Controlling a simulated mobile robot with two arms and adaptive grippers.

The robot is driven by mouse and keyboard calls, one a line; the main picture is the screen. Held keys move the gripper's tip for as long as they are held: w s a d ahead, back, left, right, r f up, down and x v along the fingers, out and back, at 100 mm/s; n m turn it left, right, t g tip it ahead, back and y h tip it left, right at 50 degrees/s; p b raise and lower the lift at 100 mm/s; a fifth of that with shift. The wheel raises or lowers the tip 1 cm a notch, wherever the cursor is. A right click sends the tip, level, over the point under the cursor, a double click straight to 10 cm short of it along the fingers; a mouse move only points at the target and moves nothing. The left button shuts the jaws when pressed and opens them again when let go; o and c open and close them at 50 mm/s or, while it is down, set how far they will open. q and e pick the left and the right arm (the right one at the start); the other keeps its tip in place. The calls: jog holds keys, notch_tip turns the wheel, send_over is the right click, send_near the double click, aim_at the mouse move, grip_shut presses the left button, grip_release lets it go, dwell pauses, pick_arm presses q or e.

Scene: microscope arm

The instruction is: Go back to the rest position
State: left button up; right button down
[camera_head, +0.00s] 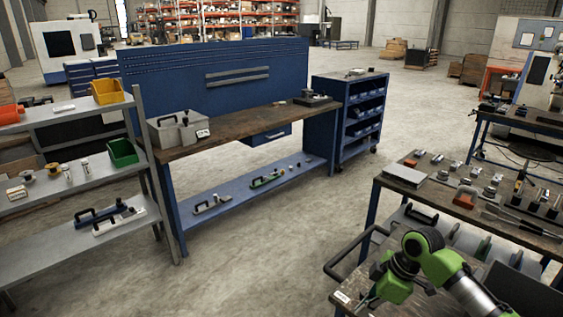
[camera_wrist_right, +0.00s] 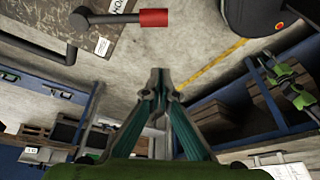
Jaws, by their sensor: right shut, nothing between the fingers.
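My right arm (camera_head: 432,255), with green and black joints, comes in at the bottom right of the head view, over the cart (camera_head: 345,297) with the tube handle. In the right wrist view, my right gripper (camera_wrist_right: 160,76) has its two teal fingers together at the tips. It is shut and holds nothing. In that view, floor shows beyond the fingertips. My left gripper is not in view.
A workbench (camera_head: 240,122) with a blue back panel stands mid-view. A grey shelf (camera_head: 65,112) with bins stands left. A tool table (camera_head: 405,196) stands right, close behind my right arm. Open floor (camera_head: 285,245) lies between them. A red-ended bar (camera_wrist_right: 153,18) shows near my fingertips.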

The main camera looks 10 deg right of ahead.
jog(key=s+a+f+m, duration=0.2)
jog(key=s+a+f, duration=0.25)
jog(key=s, duration=0.25)
jog(key=s+a+f+m, duration=0.1)
jog(key=s+a+f, duration=0.35)
jog(key=s, duration=0.25)
jog(key=s+d+r+m+t+h, duration=0.1)
jog(key=s+d+r+m+h, duration=0.1)
jog(key=s+m, duration=0.35)
jog(key=s+d+r+m+t+h, duration=0.1)
jog(key=s+d+r+m+h, duration=0.15)
jog(key=s, duration=0.55)
notch_tip(320, 180, down, 30)
jog(key=s+a+g+b, duration=0.1)
jog(key=s+b, duration=0.1)
pick_arm(q)
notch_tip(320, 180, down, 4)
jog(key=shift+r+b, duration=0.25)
jog(key=shift+b, duration=0.45)
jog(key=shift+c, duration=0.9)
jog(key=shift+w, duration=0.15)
pick_arm(e)
jog(key=s+d+f+g, duration=0.1)
jog(key=s+d+f, duration=0.2)
jog(key=s+f, duration=1.4)
jog(key=shift+y, duration=0.35)
